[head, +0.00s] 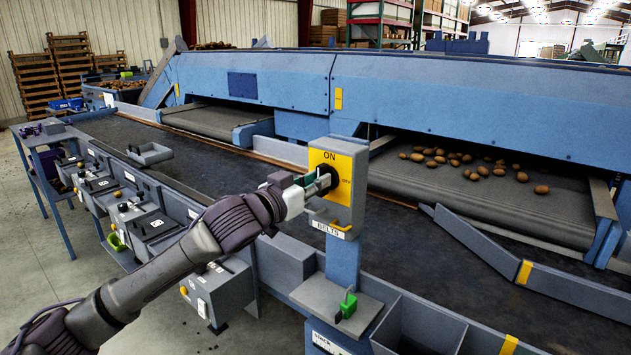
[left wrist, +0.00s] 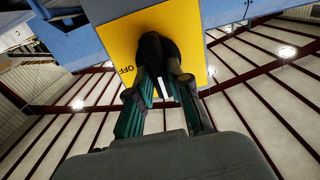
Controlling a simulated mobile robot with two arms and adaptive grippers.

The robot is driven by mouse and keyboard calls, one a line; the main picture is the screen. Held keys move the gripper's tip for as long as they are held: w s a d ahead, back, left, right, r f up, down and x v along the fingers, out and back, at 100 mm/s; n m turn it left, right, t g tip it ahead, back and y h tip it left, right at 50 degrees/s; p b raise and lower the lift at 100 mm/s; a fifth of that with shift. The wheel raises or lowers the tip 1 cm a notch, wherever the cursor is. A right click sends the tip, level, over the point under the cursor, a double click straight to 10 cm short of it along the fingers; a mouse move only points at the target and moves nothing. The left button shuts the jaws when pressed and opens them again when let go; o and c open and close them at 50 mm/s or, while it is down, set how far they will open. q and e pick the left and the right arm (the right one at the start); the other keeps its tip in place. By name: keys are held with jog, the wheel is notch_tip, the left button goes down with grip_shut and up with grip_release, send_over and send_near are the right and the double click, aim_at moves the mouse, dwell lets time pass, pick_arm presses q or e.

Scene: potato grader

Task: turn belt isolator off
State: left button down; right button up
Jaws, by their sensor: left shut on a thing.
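The belt isolator is a grey box with a yellow face plate (head: 326,158) on a blue post, above a white label reading BELTS (head: 331,230). ON is printed at the top of the plate and OFF at its right side. My left gripper (head: 322,184) reaches it from the left and is shut on the black rotary knob. In the left wrist view the black knob (left wrist: 153,48) sits between the two fingers (left wrist: 160,88), with OFF on the plate to its left. The fingers hide part of the knob, so its exact setting is unclear. My right gripper is out of view.
A small shelf with a green-tabbed item (head: 348,304) juts out below the isolator. Grey control boxes (head: 155,224) line the front rail at left. Behind runs a dark belt (head: 210,160) and the blue grader (head: 440,95), with potatoes (head: 483,170) on its right belt.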

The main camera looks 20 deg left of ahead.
pick_arm(q)
jog(key=shift+s+d+f+m+p, duration=0.1)
jog(key=shift+m+p, duration=1.8)
jog(key=shift+m, duration=1.05)
jog(key=shift+d+f+m+p, duration=0.15)
jog(key=shift+m+p, duration=1.7)
jog(key=shift+m, duration=1.15)
jog(key=shift+s+d+f+m+p, duration=0.1)
jog(key=shift+m+p, duration=1.8)
jog(key=shift+m, duration=1.05)
jog(key=shift+f, duration=0.1)
jog(key=c, duration=1.1)
grip_release()
